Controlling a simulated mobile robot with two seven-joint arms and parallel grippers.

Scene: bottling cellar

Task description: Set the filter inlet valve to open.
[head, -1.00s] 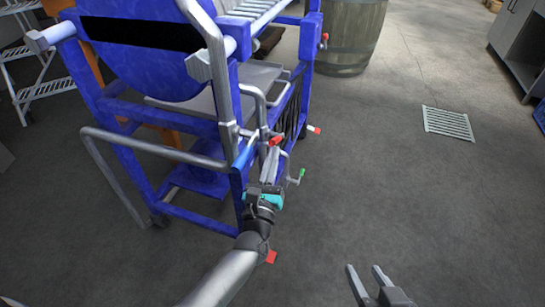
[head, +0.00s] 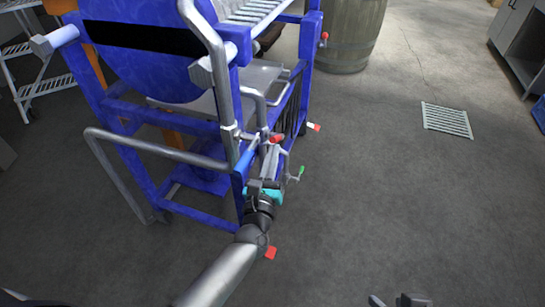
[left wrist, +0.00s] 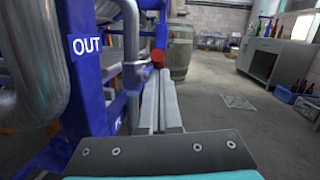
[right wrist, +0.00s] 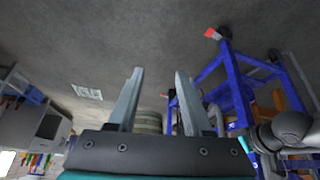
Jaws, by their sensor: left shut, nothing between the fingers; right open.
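The filter is a blue-framed machine (head: 150,55) with grey pipes and several small coloured valve handles. A red handle (head: 276,138) lies just beyond the fingertips of my left gripper (head: 271,152). In the left wrist view this red handle (left wrist: 158,55) shows end-on at the tips of the shut, empty fingers (left wrist: 160,78); I cannot tell whether they touch. A blue handle (head: 244,159) is left of the gripper and a green one (head: 301,171) right. No readable label shows which valve is the inlet. My right gripper (right wrist: 157,75) is open and empty, mostly below the head view.
An "OUT" label (left wrist: 87,45) is on a blue post beside a thick pipe (left wrist: 38,60). A barrel (head: 348,35) stands behind. The floor on the right is clear around a drain grate (head: 447,119).

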